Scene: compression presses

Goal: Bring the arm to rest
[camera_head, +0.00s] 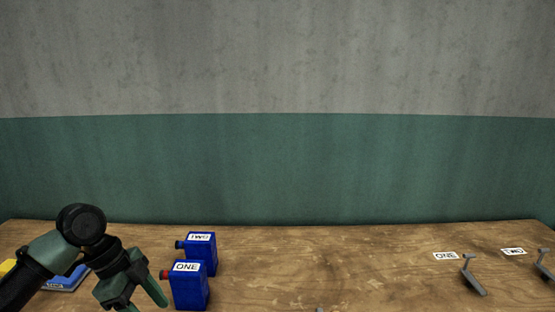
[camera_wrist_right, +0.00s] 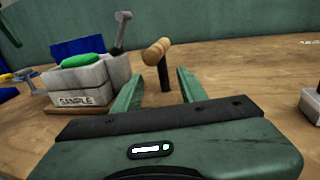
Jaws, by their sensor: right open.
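My left arm comes in from the left of the head view. Its green gripper (camera_head: 150,303) hangs low over the table with its two fingers apart, just left of the blue box marked ONE (camera_head: 188,288); no object shows between them. My right gripper (camera_wrist_right: 159,74) shows only in the right wrist view, with its two green fingers spread. A wooden handle (camera_wrist_right: 156,50) on a dark post stands in line with the gap, seemingly beyond the fingertips; I cannot tell the exact distance. Nothing is visibly gripped.
A blue box marked TWO (camera_head: 201,247) stands behind ONE. Grey levers stand by labels ONE (camera_head: 446,256) and TWO (camera_head: 513,251) at the right. A grey block marked SAMPLE (camera_wrist_right: 77,99) carries a green piece (camera_wrist_right: 83,60), left of my right gripper. The table's middle (camera_head: 330,265) is mostly clear.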

